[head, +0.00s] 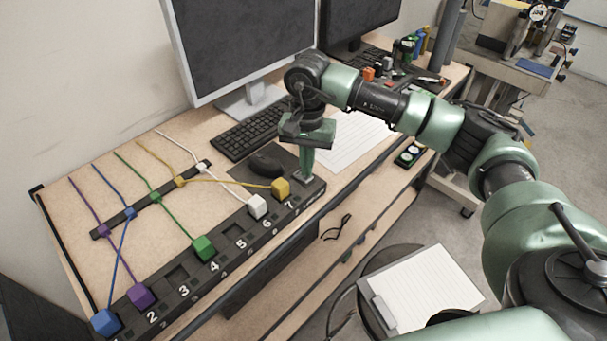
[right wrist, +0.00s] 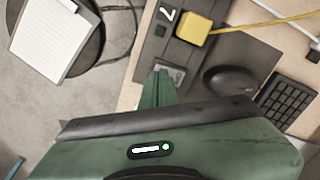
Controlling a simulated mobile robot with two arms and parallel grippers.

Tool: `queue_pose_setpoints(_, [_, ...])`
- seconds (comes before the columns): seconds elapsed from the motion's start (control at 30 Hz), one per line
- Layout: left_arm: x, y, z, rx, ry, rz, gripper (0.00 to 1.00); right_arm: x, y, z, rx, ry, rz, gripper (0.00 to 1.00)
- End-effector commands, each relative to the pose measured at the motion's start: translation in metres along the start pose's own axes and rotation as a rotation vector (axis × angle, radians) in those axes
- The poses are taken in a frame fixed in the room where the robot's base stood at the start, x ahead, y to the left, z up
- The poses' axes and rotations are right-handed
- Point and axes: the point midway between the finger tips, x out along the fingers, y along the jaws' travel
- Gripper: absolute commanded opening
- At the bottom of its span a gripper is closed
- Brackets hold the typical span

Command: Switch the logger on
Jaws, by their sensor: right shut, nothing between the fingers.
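The logger (head: 225,262) is a long dark strip along the table's front edge, with numbered sockets. Blue, purple, green, white and yellow plugs sit in several of them; the yellow plug (head: 281,188) is at 7. At its right end is a small grey plate (head: 303,181), which also shows in the right wrist view (right wrist: 178,72). My right gripper (head: 306,176) points down with its fingers shut and empty, the tips at this plate. In the right wrist view the fingertips (right wrist: 161,73) cover part of the plate. Any lever and its position are hidden. My left gripper is not in view.
A black mouse (head: 267,163), a keyboard (head: 250,130) and paper (head: 345,142) lie behind the gripper. A monitor (head: 240,45) stands at the back. Coloured cables cross the table left. A clipboard (head: 425,285) lies on a stool in front.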

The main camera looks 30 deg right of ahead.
Motion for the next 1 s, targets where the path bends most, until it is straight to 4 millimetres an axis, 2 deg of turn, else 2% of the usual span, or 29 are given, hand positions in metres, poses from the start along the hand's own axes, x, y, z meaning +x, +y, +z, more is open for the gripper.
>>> queue_pose_setpoints(1.0, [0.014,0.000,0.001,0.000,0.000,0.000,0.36,0.016,0.000,0.000,0.001,0.000,0.000,0.00])
